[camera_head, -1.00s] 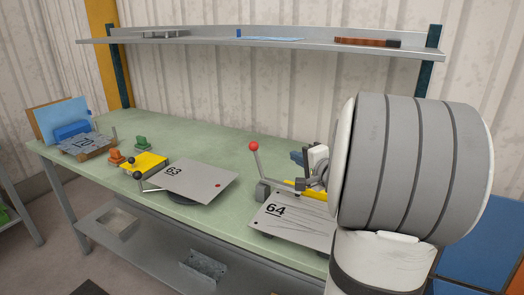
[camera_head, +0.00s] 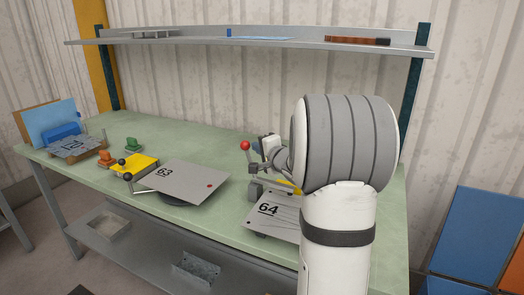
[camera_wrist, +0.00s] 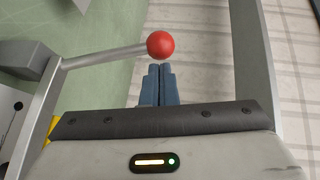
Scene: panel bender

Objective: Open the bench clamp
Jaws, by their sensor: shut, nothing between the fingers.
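The bench clamp's lever (camera_head: 249,165) stands nearly upright from a grey clamp block (camera_head: 254,188), with a red ball (camera_head: 245,145) at its top end. The block sits at the rear of the metal plate marked 64 (camera_head: 277,220). In the wrist view the red ball (camera_wrist: 160,45) is just ahead of my blue fingertips (camera_wrist: 160,67). The fingers are together and empty. Whether they touch the ball is hard to tell. The lever (camera_wrist: 105,57) runs left from the ball to the grey block (camera_wrist: 25,60). My arm hides the right of the plate in the head view.
A plate marked 63 (camera_head: 182,179) and a yellow fixture (camera_head: 135,165) lie left on the green bench (camera_head: 215,140). Orange (camera_head: 106,159) and green (camera_head: 133,145) pieces stand further left. A shelf (camera_head: 260,43) spans above the bench. The bench between the clamp and plate 63 is clear.

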